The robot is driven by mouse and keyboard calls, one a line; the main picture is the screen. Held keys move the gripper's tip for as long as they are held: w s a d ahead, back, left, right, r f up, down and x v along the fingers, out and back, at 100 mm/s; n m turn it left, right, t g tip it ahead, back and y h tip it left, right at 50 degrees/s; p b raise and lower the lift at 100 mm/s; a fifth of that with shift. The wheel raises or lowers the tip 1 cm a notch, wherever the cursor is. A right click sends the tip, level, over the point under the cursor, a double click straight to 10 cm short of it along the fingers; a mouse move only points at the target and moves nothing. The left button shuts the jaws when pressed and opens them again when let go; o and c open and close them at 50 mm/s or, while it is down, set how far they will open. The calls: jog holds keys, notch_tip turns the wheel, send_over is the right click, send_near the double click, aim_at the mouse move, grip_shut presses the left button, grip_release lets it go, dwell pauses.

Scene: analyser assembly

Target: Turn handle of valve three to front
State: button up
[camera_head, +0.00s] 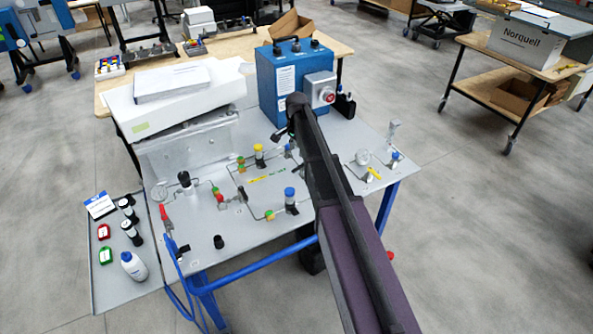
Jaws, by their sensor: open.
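The analyser panel (235,228) is a grey tabletop plate with thin tubing and several small valves. They include a yellow-topped one (258,153), a blue-topped one (290,195), a black-topped one (184,179) and a yellow handle (374,173) at the right. No number is readable, so I cannot tell which is valve three or how its handle points. My arm crosses the panel from the bottom right and hides part of its middle. My gripper (280,134) is small and dark at the arm's far end, in front of the blue box, apparently empty. Its fingers are hard to make out.
A blue box (280,80) with a grey switch housing stands at the panel's back. A white sloped case (180,105) is at the back left. A side tray (105,270) at the left holds bottles and small red and green items. A blue rail (260,262) runs along the front.

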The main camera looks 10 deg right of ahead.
aim_at(297, 168)
jog(key=shift+f+b, duration=3.85)
jog(key=shift+f, duration=0.25)
grip_shut()
